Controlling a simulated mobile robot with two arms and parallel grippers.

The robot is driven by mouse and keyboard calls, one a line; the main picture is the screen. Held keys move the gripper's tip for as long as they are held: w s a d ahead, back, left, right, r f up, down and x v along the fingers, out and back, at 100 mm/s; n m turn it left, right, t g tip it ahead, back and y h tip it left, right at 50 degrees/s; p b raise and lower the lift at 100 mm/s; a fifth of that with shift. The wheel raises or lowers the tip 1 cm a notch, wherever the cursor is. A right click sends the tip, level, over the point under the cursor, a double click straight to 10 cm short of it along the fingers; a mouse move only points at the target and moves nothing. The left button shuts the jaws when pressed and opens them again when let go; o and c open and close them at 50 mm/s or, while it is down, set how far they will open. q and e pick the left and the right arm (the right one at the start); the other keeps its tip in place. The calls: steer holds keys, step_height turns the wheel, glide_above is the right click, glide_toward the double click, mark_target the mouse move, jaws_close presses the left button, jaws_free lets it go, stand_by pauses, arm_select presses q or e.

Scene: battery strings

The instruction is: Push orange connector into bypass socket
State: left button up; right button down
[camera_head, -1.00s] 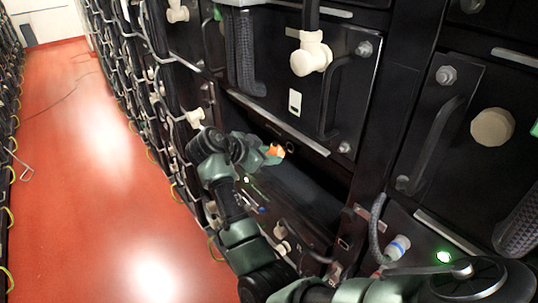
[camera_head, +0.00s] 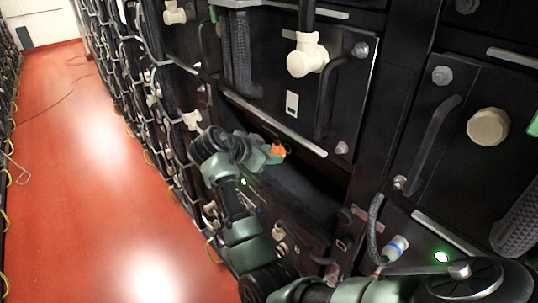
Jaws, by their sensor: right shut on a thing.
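My right gripper (camera_head: 268,154) reaches in from the lower right. It is shut on the small orange connector (camera_head: 277,150), which sticks out past its fingers. The connector is at the dark front of the rack, just below the long grey edge strip of the upper battery module. The bypass socket cannot be made out; the connector and gripper may cover it. I cannot tell whether the connector touches the rack or sits in a socket. My left gripper is not in view.
The upper battery module (camera_head: 292,75) has a cream cable plug (camera_head: 307,56) and a black handle (camera_head: 328,98). A pale plug on a braided cable (camera_head: 396,248) is at the lower right.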

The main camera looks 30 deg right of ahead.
steer(key=shift+w+d, duration=0.1)
steer(key=shift+d, duration=0.8)
steer(key=c, duration=0.9)
jaws_free()
steer(key=shift+a+r+b, duration=0.15)
steer(key=shift+a+b, duration=0.15)
steer(key=b+v, duration=0.2)
steer(key=v, duration=0.4)
steer(key=shift+a+r, duration=0.15)
steer(key=shift+a, duration=0.05)
steer(key=shift+a+r, duration=0.25)
steer(key=shift+r, duration=0.05)
